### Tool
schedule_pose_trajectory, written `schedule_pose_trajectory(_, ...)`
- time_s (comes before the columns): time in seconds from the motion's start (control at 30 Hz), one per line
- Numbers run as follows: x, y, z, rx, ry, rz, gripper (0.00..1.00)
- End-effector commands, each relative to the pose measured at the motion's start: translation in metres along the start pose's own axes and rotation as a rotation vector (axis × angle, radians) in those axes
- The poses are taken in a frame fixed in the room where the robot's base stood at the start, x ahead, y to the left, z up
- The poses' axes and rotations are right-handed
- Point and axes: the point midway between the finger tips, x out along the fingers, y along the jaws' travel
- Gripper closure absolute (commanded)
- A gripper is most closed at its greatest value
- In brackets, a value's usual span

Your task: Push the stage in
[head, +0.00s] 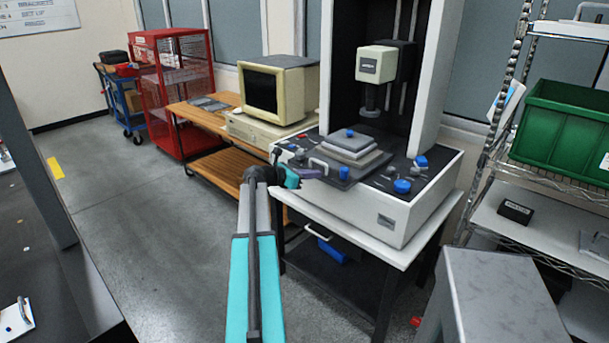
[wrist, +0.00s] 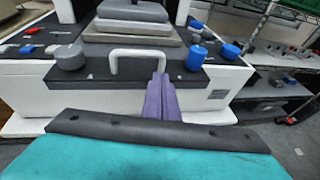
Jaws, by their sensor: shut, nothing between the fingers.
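The stage (head: 351,157) is a dark plate bearing stacked grey plates, on the deck of the white measuring machine. In the wrist view the stage (wrist: 225,76) reaches across the picture, its front edge jutting out past the machine's white front. A white handle (wrist: 113,63) stands on its front part; the handle (head: 318,162) also shows in the head view. My gripper (head: 312,173) has purple fingers, shut and empty, at the stage's front by the handle. In the wrist view my gripper (wrist: 160,78) points at the handle's right leg; whether they touch, I cannot tell.
Blue knobs (head: 402,186) stand on the deck beside the stage. The probe head (head: 376,64) hangs above it. A beige computer (head: 272,88) sits on a wooden bench at left. A wire shelf with a green bin (head: 562,128) stands at right. Open floor lies at left.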

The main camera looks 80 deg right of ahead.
Motion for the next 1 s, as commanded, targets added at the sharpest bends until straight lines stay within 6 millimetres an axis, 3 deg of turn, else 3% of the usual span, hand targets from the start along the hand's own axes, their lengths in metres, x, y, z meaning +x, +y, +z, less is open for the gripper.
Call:
schedule_pose_trajectory(0.2, 0.017, 0.0, 0.006, 0.0, 0.0, -0.001, 1.0)
schedule_pose_trajectory(0.77, 0.022, 0.0, 0.007, 0.0, 0.0, -0.001, 1.0)
schedule_pose_trajectory(1.0, 0.04, 0.004, 0.014, 0.0, 0.0, -0.002, 1.0)
